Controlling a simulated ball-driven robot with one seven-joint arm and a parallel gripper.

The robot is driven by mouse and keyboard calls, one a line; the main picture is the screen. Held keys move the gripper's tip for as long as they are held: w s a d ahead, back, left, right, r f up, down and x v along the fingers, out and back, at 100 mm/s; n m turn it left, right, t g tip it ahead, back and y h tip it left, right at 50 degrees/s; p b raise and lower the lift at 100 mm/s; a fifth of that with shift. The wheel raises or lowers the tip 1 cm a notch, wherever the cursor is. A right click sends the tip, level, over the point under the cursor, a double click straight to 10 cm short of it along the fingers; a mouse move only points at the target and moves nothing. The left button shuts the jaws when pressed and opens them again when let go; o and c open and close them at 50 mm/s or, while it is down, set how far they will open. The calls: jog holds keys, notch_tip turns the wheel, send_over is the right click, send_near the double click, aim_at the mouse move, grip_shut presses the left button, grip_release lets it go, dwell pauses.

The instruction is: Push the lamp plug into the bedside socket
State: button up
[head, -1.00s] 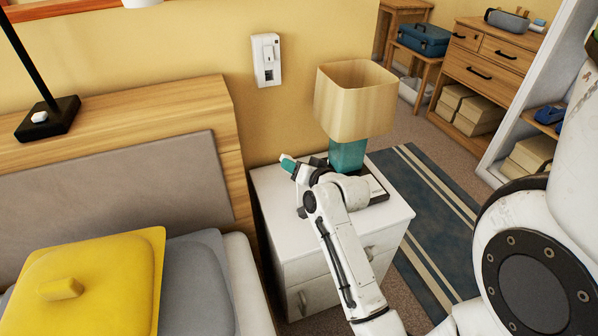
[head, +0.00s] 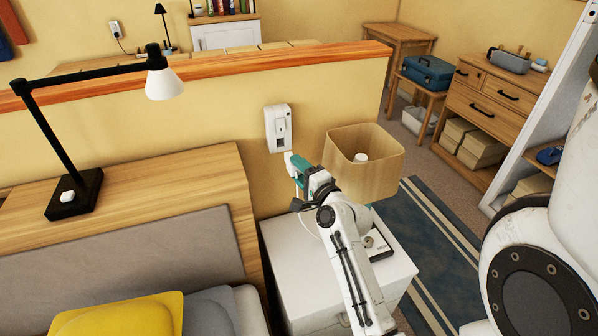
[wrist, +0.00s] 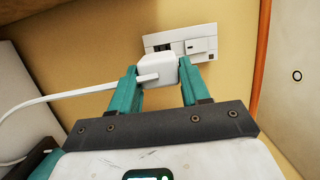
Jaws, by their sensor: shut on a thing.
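My gripper (head: 296,163) is raised over the white nightstand (head: 292,262), close to the wall. In the wrist view its teal fingers (wrist: 159,88) are shut on the white lamp plug (wrist: 156,71), whose white cord runs off to the left. The white bedside socket (head: 278,128) is on the yellow wall, just above the gripper in the head view. In the wrist view the socket plate (wrist: 200,43) shows behind and above the plug, with dark slots at its left and a switch at its right. The plug looks apart from the socket; the exact gap is unclear.
A lamp with a beige shade (head: 345,177) stands on the nightstand, right beside my arm. The wooden headboard (head: 215,180) is to the left, with a black desk lamp (head: 72,195) on its ledge. Open floor with a blue striped rug (head: 430,235) lies right.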

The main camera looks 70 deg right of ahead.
dwell(0.3)
jog(key=shift+w+d, duration=1)
jog(key=shift+d, duration=0.2)
jog(key=shift+w+d, duration=0.95)
jog(key=shift+d, duration=0.2)
jog(key=shift+w+d, duration=0.45)
jog(key=shift+d, duration=0.1)
dwell(0.7)
jog(key=shift+d+b+x, duration=0.2)
jog(key=shift+b+x, duration=0.2)
jog(key=shift+x, duration=0.8)
dwell(2.5)
jog(key=shift+s, duration=0.15)
jog(key=shift+c, duration=0.5)
